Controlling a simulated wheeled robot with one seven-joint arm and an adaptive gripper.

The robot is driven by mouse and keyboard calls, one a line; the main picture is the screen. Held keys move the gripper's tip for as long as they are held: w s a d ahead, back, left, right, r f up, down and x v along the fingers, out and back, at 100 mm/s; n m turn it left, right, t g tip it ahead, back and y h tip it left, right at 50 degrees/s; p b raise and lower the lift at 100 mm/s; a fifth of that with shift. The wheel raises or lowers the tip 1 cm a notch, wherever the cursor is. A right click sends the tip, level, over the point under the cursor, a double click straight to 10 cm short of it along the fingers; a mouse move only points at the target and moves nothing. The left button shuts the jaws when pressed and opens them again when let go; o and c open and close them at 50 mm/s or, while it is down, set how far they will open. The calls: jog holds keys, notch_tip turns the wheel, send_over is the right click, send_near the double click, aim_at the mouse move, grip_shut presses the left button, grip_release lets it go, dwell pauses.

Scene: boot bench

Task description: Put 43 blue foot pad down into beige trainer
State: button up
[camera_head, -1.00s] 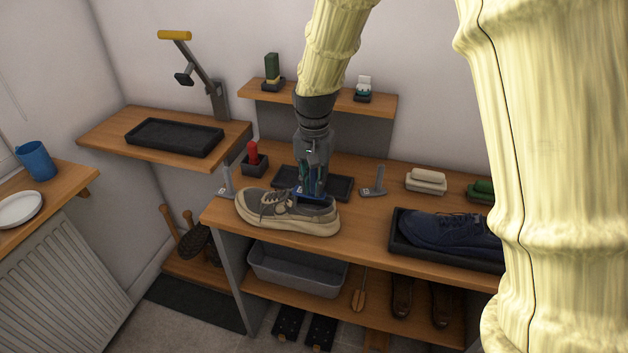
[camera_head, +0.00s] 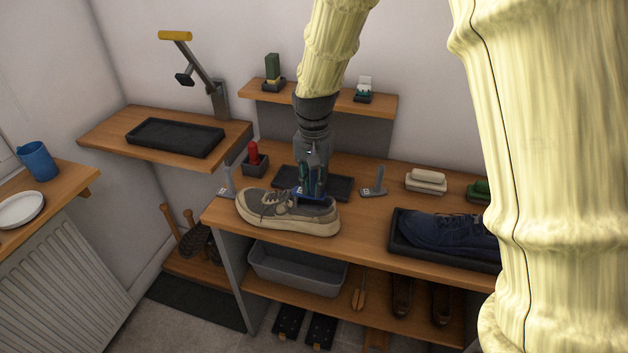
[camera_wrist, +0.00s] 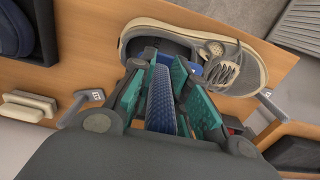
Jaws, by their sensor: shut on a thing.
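The beige trainer (camera_head: 285,213) lies on the wooden bench, toe to the left and heel to the right. It also shows in the wrist view (camera_wrist: 243,72). My gripper (camera_head: 312,188) is above the shoe's opening, pointing down. It is shut on the blue foot pad (camera_wrist: 161,100), which stands between the fingers. Little of the pad (camera_head: 306,196) shows in the head view, at the mouth of the shoe. Its lower end is hidden by the shoe and fingers, so I cannot tell how deep it sits.
A black tray (camera_head: 341,188) lies behind the trainer, between two small grey upright stands, one at left (camera_head: 228,184), one at right (camera_head: 376,182). A navy shoe (camera_head: 447,229) sits in a dark tray at right. A red-handled item (camera_head: 253,153) stands behind left.

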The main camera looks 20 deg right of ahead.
jog(key=shift+f, duration=0.2)
jog(key=shift+f+b, duration=0.35)
jog(key=shift+f, duration=1.05)
jog(key=o, duration=0.9)
jog(key=shift+r+p, duration=4.05)
jog(key=shift+r, duration=0.45)
jog(key=shift+s+f, duration=0.1)
jog(key=shift+f, duration=0.05)
